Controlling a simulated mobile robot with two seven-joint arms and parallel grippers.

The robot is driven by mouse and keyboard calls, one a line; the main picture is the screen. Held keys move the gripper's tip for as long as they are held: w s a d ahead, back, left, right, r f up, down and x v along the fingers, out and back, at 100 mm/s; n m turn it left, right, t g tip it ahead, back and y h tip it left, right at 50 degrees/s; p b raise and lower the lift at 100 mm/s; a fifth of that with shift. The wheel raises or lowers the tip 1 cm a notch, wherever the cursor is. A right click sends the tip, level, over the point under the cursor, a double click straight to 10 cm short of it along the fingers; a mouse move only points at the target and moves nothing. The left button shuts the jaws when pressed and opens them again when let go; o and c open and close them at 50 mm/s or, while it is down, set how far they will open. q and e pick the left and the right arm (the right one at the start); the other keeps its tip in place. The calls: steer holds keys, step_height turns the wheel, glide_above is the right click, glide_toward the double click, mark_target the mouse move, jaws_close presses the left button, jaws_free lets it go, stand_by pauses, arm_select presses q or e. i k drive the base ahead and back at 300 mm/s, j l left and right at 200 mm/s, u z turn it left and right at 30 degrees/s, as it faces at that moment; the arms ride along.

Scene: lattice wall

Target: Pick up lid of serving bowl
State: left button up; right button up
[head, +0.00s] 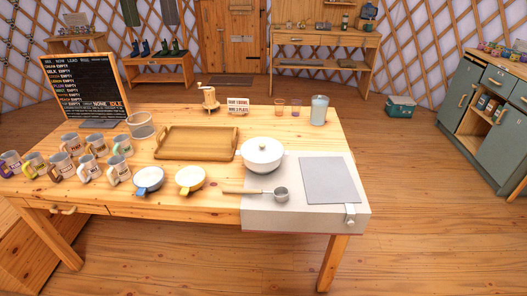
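The serving bowl (262,164) is white and round with small side handles. The inside of the bowl is hidden. Neither of my grippers shows in the head view.
The wooden table (215,119) holds several mugs (88,166), two small pans, a wooden tray (197,143), a glass jar (319,110) and a chalkboard (86,86). A ladle (281,194) lies in front of the bowl. A flat grey panel (331,180) lies to its right.

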mark_target(258, 150)
steer(key=i+l, duration=0.2)
steer(key=l, duration=0.15)
steer(key=i+l+u, duration=0.15)
steer(key=l, duration=0.25)
steer(key=i+l, duration=0.3)
steer(key=i+l+u, duration=0.1)
steer(key=l, duration=0.35)
steer(key=i, duration=0.1)
